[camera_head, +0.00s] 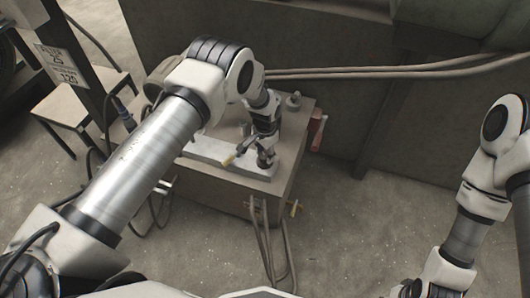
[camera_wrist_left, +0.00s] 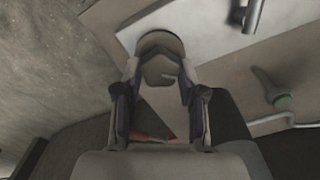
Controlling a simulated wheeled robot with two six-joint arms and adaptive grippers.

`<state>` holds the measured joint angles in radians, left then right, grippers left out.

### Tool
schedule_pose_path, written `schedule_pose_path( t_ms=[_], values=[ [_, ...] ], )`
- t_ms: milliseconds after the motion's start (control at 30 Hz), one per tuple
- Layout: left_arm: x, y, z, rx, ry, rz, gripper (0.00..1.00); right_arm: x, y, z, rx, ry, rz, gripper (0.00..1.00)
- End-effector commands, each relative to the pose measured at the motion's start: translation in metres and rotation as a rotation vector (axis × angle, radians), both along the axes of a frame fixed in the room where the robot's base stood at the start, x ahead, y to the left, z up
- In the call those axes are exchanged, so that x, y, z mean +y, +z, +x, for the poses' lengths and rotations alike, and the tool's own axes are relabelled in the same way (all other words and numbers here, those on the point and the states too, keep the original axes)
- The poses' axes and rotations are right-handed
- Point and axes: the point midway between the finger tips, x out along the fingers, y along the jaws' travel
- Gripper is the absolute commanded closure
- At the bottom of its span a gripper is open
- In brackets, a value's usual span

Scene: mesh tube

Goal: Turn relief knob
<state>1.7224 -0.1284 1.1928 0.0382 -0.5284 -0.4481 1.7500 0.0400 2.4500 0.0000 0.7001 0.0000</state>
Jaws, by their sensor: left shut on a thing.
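The relief knob (camera_wrist_left: 160,44) is a round, grey-brown cap at the top middle of the left wrist view, at the edge of a pale plate. My left gripper (camera_wrist_left: 160,76) has its two fingers on either side of it and is shut on it. In the head view my left gripper (camera_head: 265,155) points down at the front right of a box-shaped unit (camera_head: 230,187). There the gripper largely hides the knob. My right arm is at the right edge of the head view, and its gripper is not visible.
A pale plate (camera_head: 205,151) lies on the unit, with a light-tipped lever (camera_head: 230,159) close to my gripper. Hoses (camera_head: 268,235) hang down the front.

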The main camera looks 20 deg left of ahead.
Motion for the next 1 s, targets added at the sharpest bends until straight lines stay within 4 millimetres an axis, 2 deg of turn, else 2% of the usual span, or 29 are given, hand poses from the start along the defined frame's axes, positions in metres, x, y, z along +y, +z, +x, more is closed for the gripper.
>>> schedule_pose_path(
  t_ms=[100,133,200,567,667,1000],
  values=[
    [0.000,-0.001,-0.001,0.002,0.001,0.000,0.95,0.000,0.000,0.000,0.000,0.000,0.000,0.60],
    [0.000,-0.001,-0.001,0.002,0.001,0.000,0.53,0.000,0.000,0.000,0.000,0.000,0.000,0.60],
    [0.000,-0.001,-0.001,0.001,0.001,0.000,0.35,0.000,0.000,0.000,0.000,0.000,0.000,0.60],
    [0.000,0.005,0.001,-0.001,0.002,0.000,0.35,0.000,0.000,0.000,0.000,0.000,0.000,0.60],
    [0.000,0.020,0.001,-0.001,0.002,0.000,0.35,0.000,0.000,0.000,0.000,0.000,0.000,0.60],
    [0.000,0.102,0.001,-0.001,0.001,0.000,0.35,0.000,0.000,0.000,0.000,0.000,0.000,0.60]
  ],
)
